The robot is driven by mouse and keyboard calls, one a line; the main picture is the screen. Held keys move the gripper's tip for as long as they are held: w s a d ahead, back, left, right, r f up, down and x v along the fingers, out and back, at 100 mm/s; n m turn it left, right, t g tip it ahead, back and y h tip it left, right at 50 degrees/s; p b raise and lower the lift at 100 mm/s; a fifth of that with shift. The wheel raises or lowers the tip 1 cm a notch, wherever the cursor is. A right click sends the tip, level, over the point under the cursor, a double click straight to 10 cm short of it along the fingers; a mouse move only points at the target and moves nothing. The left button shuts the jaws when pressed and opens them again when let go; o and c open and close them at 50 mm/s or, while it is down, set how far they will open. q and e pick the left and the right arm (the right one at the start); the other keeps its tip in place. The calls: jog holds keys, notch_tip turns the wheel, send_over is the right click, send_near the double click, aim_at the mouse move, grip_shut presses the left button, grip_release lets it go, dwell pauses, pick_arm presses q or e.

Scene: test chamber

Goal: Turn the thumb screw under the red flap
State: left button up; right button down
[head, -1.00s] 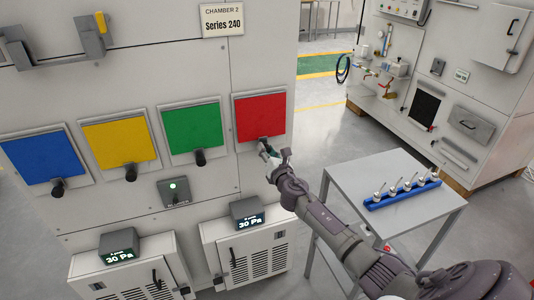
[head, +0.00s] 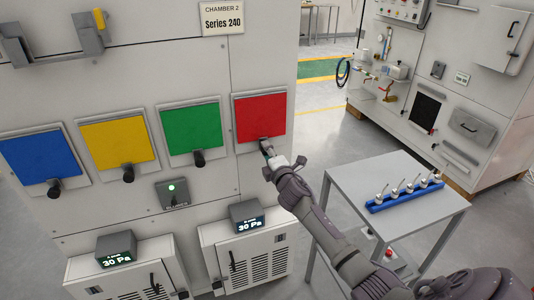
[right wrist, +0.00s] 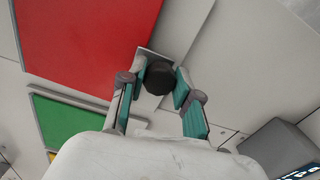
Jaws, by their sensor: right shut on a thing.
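The red flap (head: 261,118) is the rightmost of the coloured flaps on the chamber front and looks closed. Its dark thumb screw sits at its lower edge, mostly hidden behind my gripper in the head view. In the right wrist view the black round thumb screw (right wrist: 159,77) lies between the teal finger pads, next to the red flap (right wrist: 90,40). My right gripper (head: 267,150) is shut on the thumb screw; it also shows in the right wrist view (right wrist: 160,88). My left gripper is in neither view.
Green (head: 191,129), yellow (head: 118,141) and blue (head: 40,157) flaps with black screws line up to the left. Below are a box with a green light (head: 173,193) and grey 30 Pa displays (head: 247,215). A table (head: 345,173) with a blue rack (head: 404,193) stands right.

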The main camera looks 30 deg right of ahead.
jog(key=m, duration=0.8)
jog(key=f+m+p, duration=0.1)
jog(key=m, duration=0.7)
jog(key=m+p, duration=0.1)
jog(key=m, duration=0.7)
jog(key=shift+a+f, duration=0.25)
jog(key=shift+f, duration=0.05)
jog(key=shift+m, duration=0.5)
jog(key=c, duration=0.8)
grip_release()
jog(key=r+v, duration=0.1)
jog(key=v, duration=1.1)
jog(key=shift+s+r, duration=0.2)
jog(key=shift+s, duration=0.2)
